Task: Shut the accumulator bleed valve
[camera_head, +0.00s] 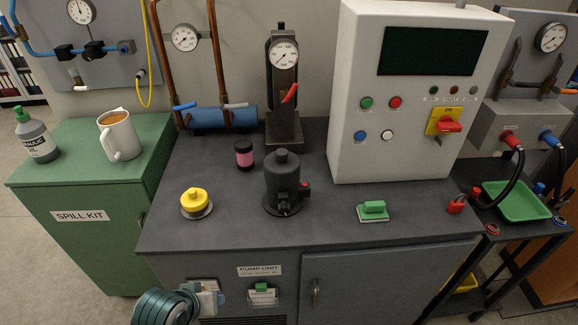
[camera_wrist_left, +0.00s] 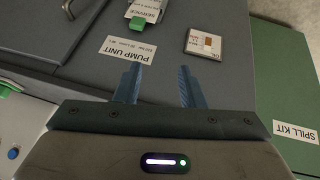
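A blue horizontal cylinder (camera_head: 222,117), probably the accumulator, lies at the back of the pump bench between copper pipes. A blue lever (camera_head: 184,107) sits at its left and a pale grey lever (camera_head: 236,106) at its right. A red lever (camera_head: 290,93) is on the dark gauge column. I cannot read which one is the bleed valve. My left gripper (camera_head: 218,298) is low in front of the cabinet, far from these levers. In the left wrist view its blue fingers (camera_wrist_left: 157,88) are apart and empty, facing the cabinet front. My right gripper is not visible.
The bench top (camera_head: 235,235) holds a yellow-capped part (camera_head: 195,203), a dark pump (camera_head: 284,186), a pink-banded jar (camera_head: 243,154) and a green-handled block (camera_head: 373,211). A white control box (camera_head: 405,100) stands right. A mug (camera_head: 119,136) and bottle (camera_head: 37,138) stand on the green cabinet (camera_head: 75,180).

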